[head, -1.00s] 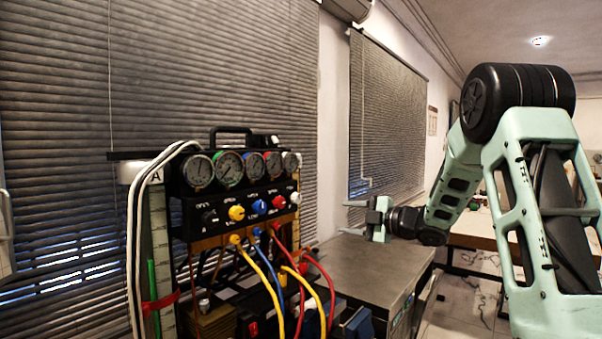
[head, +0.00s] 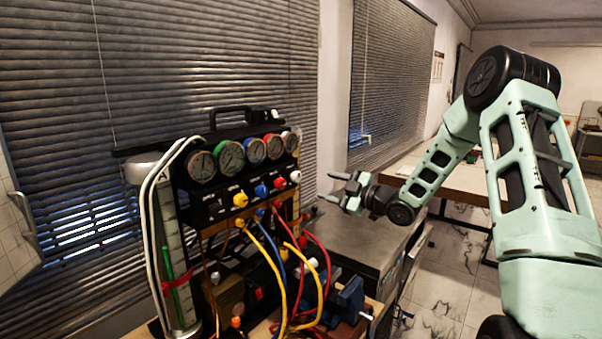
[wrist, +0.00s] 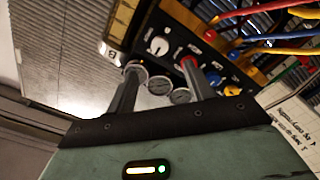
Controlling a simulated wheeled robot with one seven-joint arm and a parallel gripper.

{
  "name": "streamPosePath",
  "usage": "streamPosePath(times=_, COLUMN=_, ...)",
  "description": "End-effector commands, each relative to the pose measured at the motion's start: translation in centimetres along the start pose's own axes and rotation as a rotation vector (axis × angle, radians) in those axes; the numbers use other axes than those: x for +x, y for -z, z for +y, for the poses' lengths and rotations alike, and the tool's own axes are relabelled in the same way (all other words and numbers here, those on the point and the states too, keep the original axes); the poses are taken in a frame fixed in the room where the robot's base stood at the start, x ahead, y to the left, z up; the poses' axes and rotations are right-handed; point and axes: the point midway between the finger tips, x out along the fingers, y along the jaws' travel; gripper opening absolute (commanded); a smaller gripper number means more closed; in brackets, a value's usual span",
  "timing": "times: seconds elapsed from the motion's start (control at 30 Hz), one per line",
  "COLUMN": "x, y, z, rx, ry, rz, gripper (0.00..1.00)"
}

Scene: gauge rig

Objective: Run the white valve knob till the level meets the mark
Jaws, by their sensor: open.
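The white valve knob (head: 295,176) is at the right end of the black gauge panel's lower row. It also shows in the wrist view (wrist: 159,46), beyond and between my fingertips. My gripper (head: 333,187) is open and empty, to the right of the knob with a gap between them. In the wrist view its two fingers (wrist: 160,66) are spread toward the panel. An upright scaled tube (head: 172,230) stands at the rig's left, with a green column (head: 166,256) inside and a red band (head: 177,285) across it. The green shows above the band; its exact level against any mark is too small to read.
Several round gauges (head: 231,155) line the panel's top. A red knob (head: 279,183), blue knob (head: 262,190) and yellow knob (head: 240,199) sit left of the white one. Yellow, blue and red hoses hang in front. A grey cabinet (head: 350,235) stands below my gripper.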

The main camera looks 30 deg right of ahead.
Motion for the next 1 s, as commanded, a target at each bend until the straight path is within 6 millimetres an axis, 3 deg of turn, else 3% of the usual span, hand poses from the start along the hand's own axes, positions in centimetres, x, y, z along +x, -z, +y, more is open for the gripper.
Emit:
streamPosePath(times=0.3, x=6.7, y=0.3, z=0.3, rx=0.001, ry=0.000, rz=0.001, gripper=0.52)
streamPosePath(times=0.5, x=9.7, y=0.2, z=0.2, rx=0.000, ry=0.001, rz=0.000, gripper=0.52)
streamPosePath(times=0.7, x=11.0, y=0.0, z=0.1, rx=0.000, ry=0.000, rz=-0.001, gripper=0.52)
streamPosePath(times=1.0, x=11.1, y=-0.1, z=0.0, rx=-0.001, ry=0.000, rz=-0.001, gripper=0.50)
